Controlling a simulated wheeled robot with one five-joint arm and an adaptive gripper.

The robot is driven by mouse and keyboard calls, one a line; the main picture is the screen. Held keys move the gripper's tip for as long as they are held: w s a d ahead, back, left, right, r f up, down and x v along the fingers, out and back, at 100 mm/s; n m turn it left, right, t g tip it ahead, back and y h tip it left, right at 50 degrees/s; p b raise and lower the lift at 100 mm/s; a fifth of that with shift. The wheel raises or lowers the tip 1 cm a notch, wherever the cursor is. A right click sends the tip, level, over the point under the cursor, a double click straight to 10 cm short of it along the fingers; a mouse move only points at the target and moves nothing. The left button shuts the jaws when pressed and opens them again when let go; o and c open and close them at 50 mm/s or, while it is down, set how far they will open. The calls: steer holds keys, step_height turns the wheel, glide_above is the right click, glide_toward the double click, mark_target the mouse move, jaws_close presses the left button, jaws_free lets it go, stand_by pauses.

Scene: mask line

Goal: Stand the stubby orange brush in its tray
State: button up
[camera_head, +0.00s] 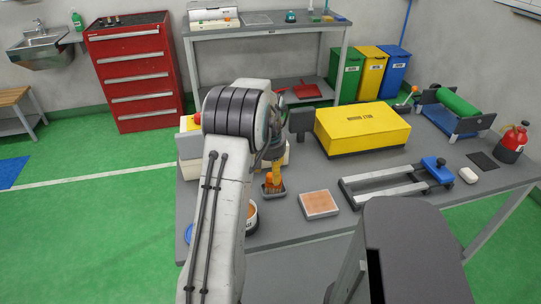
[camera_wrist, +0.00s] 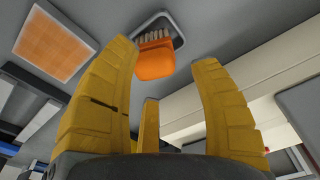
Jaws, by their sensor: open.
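The stubby orange brush (camera_wrist: 155,62) is at its dark, light-rimmed tray (camera_wrist: 178,36) in the wrist view, its pale bristles towards the tray floor. It looks roughly upright; any slight tilt is hard to judge. In the head view the brush (camera_head: 268,184) and tray (camera_head: 280,192) are small on the grey bench, below my arm's end. My gripper (camera_wrist: 166,58) is open, its yellow fingers spread with a gap around the brush, and it holds nothing. In the head view my gripper (camera_head: 277,170) is just above the brush, partly hidden by my wrist.
An orange-topped square block (camera_head: 319,204) lies right of the tray; it also shows in the wrist view (camera_wrist: 54,44). A grey frame with a blue clamp (camera_head: 437,169) is farther right. A yellow case (camera_head: 360,126) stands behind. A round pot (camera_head: 251,217) sits close to my arm.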

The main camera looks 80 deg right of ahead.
step_height(320, 180, up, 7)
steer(key=a+b, duration=0.1)
steer(key=b, duration=0.1)
steer(key=w+a+r+n, duration=0.2)
steer(key=w+a, duration=0.3)
steer(key=w, duration=0.3)
steer(key=w+a+r+n, duration=0.2)
steer(key=w+a, duration=0.2)
steer(key=w, duration=0.4)
steer(key=w+a+r+n+t, duration=0.1)
steer(key=w+a+n, duration=0.1)
steer(key=w+a, duration=0.35)
steer(key=w+a+r+n+t, duration=0.1)
steer(key=w+a+n, duration=0.2)
steer(key=a, duration=0.6)
steer(key=w+a+n, duration=0.2)
steer(key=a+n, duration=0.2)
steer(key=a, duration=0.9)
steer(key=s+a+f+n, duration=0.1)
steer(key=s+a+n, duration=0.1)
steer(key=a, duration=0.4)
steer(key=s+a+f+n+t+y, duration=0.1)
steer(key=s+a+f+n, duration=0.1)
steer(key=s+a, duration=0.3)
steer(key=shift+a+n+y, duration=0.3)
steer(key=shift+a+n, duration=0.3)
steer(key=shift+a, duration=0.4)
